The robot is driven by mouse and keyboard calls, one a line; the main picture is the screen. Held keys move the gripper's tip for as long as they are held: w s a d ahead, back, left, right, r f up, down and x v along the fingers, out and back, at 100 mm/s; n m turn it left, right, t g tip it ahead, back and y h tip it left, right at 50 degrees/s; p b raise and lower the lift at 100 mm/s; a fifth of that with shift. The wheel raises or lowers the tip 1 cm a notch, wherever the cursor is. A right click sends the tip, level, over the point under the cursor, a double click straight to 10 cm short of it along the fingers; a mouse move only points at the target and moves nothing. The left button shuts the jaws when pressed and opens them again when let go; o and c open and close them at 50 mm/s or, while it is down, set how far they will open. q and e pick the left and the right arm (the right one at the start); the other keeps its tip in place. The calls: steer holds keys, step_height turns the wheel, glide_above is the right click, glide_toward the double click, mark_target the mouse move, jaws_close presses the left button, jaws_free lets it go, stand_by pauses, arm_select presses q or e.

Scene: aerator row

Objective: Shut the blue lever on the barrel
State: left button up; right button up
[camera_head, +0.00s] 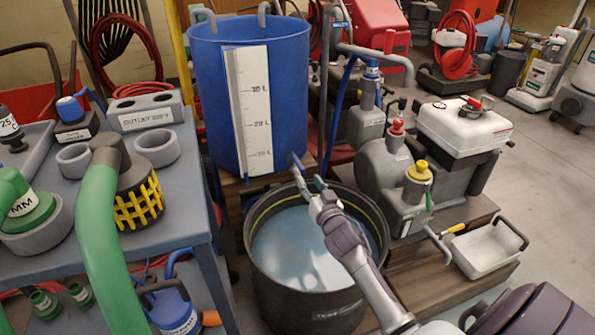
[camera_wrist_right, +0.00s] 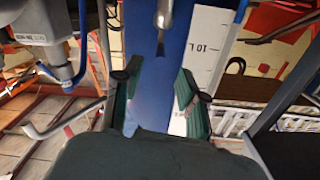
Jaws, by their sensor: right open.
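The blue barrel (camera_head: 211,110) stands on a wooden stand, with a white litre scale on its front. A small blue lever (camera_head: 297,161) juts from its lower right side. My right gripper (camera_head: 311,183) is just below and beside the lever, over a dark tub; I cannot tell if they touch. In the right wrist view, the open fingers (camera_wrist_right: 155,98) point at the blue barrel wall (camera_wrist_right: 146,50), with nothing clearly held between them. A metal tap-like part (camera_wrist_right: 163,20) shows above them. The lever is not clearly told apart there. My left gripper is out of view.
The dark tub (camera_head: 262,285) of water sits below the barrel. A grey cart (camera_head: 205,215) with a green hose (camera_head: 100,225) is at the left. Pumps and canisters (camera_head: 385,170) crowd the right, near a white tray (camera_head: 487,250). Open floor lies at the far right.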

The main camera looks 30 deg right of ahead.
mark_target(301, 165)
steer(key=b+x, duration=0.2)
steer(key=x, duration=0.6)
steer(key=shift+a, duration=0.15)
steer(key=shift+c, duration=0.3)
jaws_close()
